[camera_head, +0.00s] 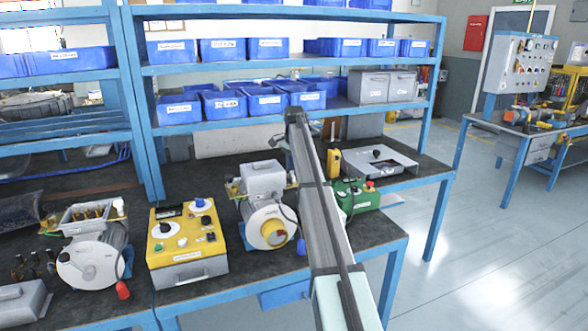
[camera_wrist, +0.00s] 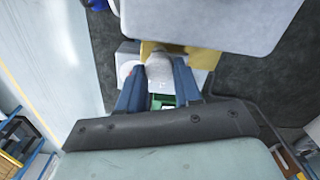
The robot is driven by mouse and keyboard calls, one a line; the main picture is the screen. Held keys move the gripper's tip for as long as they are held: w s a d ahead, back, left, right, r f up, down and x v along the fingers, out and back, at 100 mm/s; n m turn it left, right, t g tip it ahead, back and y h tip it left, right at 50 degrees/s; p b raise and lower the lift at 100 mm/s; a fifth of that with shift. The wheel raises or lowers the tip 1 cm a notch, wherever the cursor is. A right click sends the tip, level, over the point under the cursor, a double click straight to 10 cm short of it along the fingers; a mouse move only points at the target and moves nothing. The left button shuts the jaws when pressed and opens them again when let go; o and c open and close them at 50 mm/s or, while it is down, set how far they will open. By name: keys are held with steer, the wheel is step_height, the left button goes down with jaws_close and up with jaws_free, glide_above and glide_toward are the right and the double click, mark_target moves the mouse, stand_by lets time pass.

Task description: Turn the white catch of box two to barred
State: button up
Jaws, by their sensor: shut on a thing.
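In the wrist view, my gripper (camera_wrist: 158,82) has its two blue-grey fingers closed on a pale, rounded piece, which looks like the white catch (camera_wrist: 159,68). A yellow bracket (camera_wrist: 205,58) is just beyond it, beside a large grey box (camera_wrist: 215,18). This looks like the closed grey box (camera_head: 262,175) on the right-hand blower (camera_head: 268,228) in the head view. I cannot read a number on it. My arm hides the gripper and catch in the head view. The catch's markings and its turned position cannot be made out.
A yellow control box (camera_head: 187,265) stands left of that blower, and another blower (camera_head: 92,265) with an open box is farther left. A green box (camera_head: 362,201) and a grey panel (camera_head: 385,165) lie right of my arm. Shelves with blue bins (camera_head: 180,110) stand behind.

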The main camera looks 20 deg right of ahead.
steer(key=n, duration=0.4)
steer(key=shift+n, duration=0.4)
steer(key=n, duration=0.4)
steer(key=shift+w+a, duration=0.1)
steer(key=n, duration=0.5)
steer(key=shift+a+n, duration=0.1)
steer(key=shift+n, duration=1.6)
steer(key=o, duration=1)
steer(key=shift+o, duration=0.2)
